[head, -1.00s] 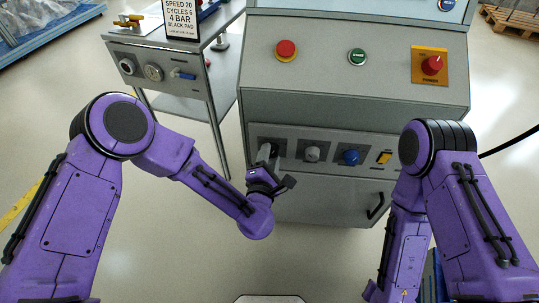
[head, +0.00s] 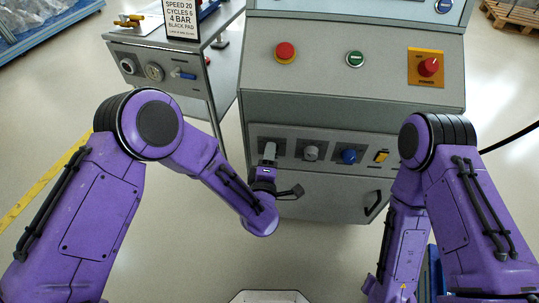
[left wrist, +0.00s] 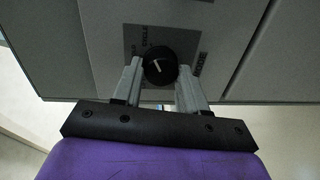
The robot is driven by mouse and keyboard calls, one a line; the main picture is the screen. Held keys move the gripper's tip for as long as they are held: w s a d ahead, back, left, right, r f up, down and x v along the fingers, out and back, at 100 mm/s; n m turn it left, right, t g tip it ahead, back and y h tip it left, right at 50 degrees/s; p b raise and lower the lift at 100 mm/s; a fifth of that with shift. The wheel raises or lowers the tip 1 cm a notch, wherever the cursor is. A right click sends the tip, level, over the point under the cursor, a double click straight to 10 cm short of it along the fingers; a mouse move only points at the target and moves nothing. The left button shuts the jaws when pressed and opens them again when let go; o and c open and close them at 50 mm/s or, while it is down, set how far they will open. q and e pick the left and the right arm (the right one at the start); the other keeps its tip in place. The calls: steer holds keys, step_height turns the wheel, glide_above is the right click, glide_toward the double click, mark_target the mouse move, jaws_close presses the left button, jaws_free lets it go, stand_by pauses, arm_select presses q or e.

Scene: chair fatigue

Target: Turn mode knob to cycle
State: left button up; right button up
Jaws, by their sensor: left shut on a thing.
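The mode knob (left wrist: 160,66) is round and black with a white pointer mark, and sits on a grey plate in the left wrist view. The words CYCLE and MODE are printed sideways around it. I cannot tell exactly which label the mark meets. My left gripper (left wrist: 159,73) has one finger on each side of the knob and is shut on it. In the head view my left gripper (head: 269,154) is at the leftmost control of the machine's lower panel, and its fingers hide the knob. My right gripper is out of view; only its arm shows.
Right of the left gripper on the panel are a grey knob (head: 311,153), a blue knob (head: 349,156) and a yellow switch (head: 381,156). Above are a red button (head: 285,52), a green button (head: 355,59) and a red power knob (head: 428,66). A side table (head: 160,47) stands left.

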arm_select(q)
steer(key=shift+s+f, duration=0.1)
stand_by(0.3)
steer(key=o, duration=1.1)
steer(key=shift+c, duration=0.2)
steer(key=s+a+r, duration=0.1)
steer(key=s, duration=0.9)
steer(key=shift+s, duration=0.2)
